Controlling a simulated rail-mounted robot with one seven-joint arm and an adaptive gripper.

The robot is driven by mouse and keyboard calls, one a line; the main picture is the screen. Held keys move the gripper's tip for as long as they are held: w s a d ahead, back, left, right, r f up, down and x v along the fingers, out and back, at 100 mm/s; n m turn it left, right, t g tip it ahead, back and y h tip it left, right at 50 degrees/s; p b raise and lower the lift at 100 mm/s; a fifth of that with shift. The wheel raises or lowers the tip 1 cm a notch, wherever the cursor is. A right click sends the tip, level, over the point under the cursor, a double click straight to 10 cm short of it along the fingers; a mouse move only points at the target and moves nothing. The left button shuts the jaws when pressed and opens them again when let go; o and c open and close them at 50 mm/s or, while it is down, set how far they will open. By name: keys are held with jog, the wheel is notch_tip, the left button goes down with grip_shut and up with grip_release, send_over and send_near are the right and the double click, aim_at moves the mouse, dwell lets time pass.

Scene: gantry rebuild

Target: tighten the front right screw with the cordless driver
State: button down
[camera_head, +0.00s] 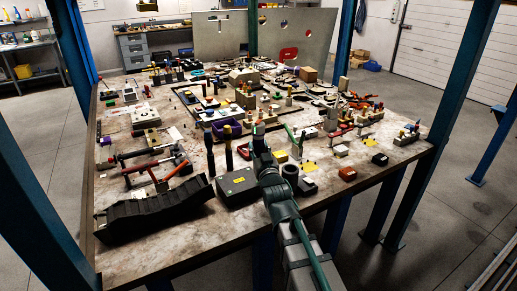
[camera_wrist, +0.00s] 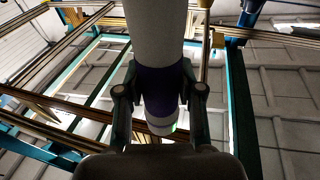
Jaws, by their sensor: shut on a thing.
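My gripper (camera_head: 258,132) is above the crowded table near its front middle in the head view. In the wrist view my gripper (camera_wrist: 160,98) has its two dark fingers shut on a pale cylinder (camera_wrist: 155,35) with a dark purple band. The fingers press on both sides of the band, and the pale body runs on past the top of the picture. I cannot tell for sure whether this is the cordless driver. In the head view the held thing is too small to make out. I cannot pick out the front right screw in either view.
The table (camera_head: 180,240) is crowded with small parts and tools. A long black tray (camera_head: 155,211) lies at the front left, a dark box (camera_head: 236,187) beside my arm, and a red block (camera_head: 347,174) at the front right. Blue posts (camera_head: 452,95) stand around the table.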

aim_at(260, 132)
jog(key=shift+r+p, duration=0.8)
jog(key=shift+r, duration=0.85)
jog(key=shift+r+p, duration=1.55)
jog(key=shift+r, duration=0.45)
